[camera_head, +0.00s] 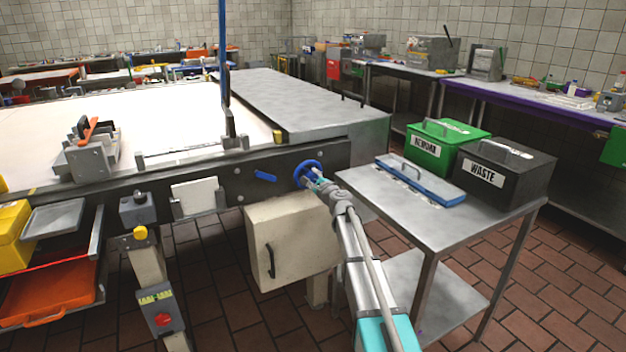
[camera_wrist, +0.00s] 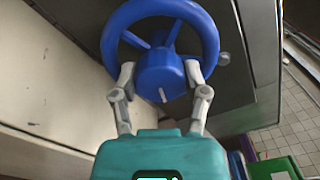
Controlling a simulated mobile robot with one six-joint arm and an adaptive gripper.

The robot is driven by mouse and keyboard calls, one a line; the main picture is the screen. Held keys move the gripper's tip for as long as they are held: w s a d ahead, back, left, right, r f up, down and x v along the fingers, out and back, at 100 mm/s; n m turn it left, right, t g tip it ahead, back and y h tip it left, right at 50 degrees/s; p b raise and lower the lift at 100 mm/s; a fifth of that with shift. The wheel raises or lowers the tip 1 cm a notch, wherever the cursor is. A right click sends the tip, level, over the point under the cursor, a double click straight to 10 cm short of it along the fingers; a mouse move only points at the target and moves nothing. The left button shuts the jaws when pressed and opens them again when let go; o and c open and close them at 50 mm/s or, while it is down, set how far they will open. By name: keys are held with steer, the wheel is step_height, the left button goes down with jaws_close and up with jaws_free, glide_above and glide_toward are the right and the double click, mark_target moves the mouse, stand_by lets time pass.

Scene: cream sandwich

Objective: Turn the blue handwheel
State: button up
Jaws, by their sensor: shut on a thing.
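In the head view my gripper (camera_head: 318,183) is at the wheel, and my arm partly hides the wheel's lower right.
A blue lever (camera_head: 265,176) sits left of the wheel. A cream cabinet (camera_head: 291,240) hangs below. A steel table (camera_head: 490,212) at right holds a green REWORK bin (camera_head: 428,152), a black WASTE bin (camera_head: 515,178) and a blue-edged tray (camera_head: 440,190).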

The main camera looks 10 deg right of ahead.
steer(key=o, duration=1.1)
steer(key=shift+o, duration=0.2)
steer(key=shift+s, duration=0.1)
steer(key=v, duration=1.1)
steer(key=shift+s+d, duration=0.2)
steer(key=shift+s, duration=0.15)
